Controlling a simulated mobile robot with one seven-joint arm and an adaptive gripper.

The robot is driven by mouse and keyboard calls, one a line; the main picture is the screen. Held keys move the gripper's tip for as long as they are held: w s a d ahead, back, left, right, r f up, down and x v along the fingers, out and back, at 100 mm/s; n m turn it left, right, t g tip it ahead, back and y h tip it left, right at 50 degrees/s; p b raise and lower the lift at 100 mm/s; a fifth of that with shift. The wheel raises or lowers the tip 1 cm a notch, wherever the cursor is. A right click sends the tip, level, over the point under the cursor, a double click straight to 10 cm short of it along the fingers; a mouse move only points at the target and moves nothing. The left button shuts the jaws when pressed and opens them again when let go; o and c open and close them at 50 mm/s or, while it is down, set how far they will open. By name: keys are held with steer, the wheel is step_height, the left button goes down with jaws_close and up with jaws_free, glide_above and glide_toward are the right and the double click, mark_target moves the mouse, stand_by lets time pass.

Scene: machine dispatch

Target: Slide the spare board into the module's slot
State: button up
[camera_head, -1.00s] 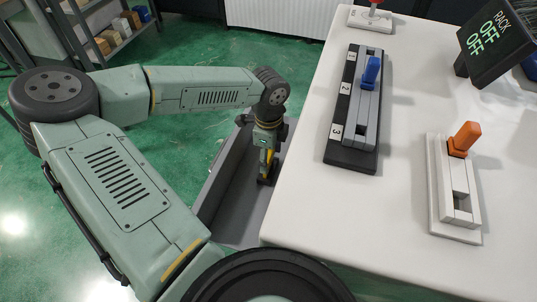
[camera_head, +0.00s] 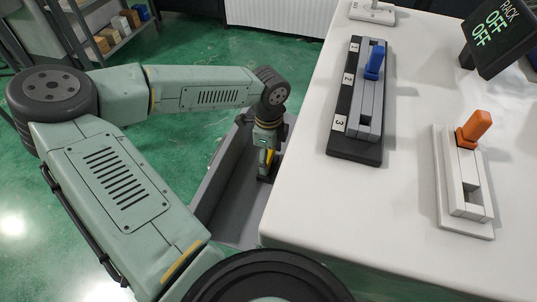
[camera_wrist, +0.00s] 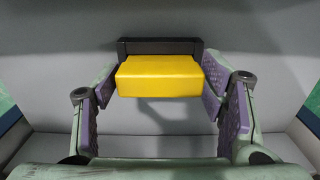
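A yellow block (camera_wrist: 158,77) with a dark piece (camera_wrist: 160,46) behind it shows in the wrist view. This looks like a board with a yellow handle, but I cannot be sure that it is the spare board. My gripper (camera_head: 266,172) is down inside the grey bin, beside the table. In the wrist view my gripper's purple finger pads flank the yellow block closely on both sides. Whether they press on it is unclear. On the table are a black-and-grey module (camera_head: 347,137) marked 1, 2 and 3 with a blue handle (camera_head: 374,60), and a white module (camera_head: 465,222) with an orange handle (camera_head: 474,130).
The grey bin (camera_head: 213,187) has walls close around my gripper. The white table (camera_head: 300,210) borders it on the right. A dark display (camera_head: 500,38) reads RACK, OFF, OFF. A white fixture (camera_head: 372,14) is at the table's back. Table space between the two modules is clear.

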mark_target(269, 154)
steer(key=o, duration=0.3)
step_height(269, 154, up, 12)
stand_by(0.7)
stand_by(0.4)
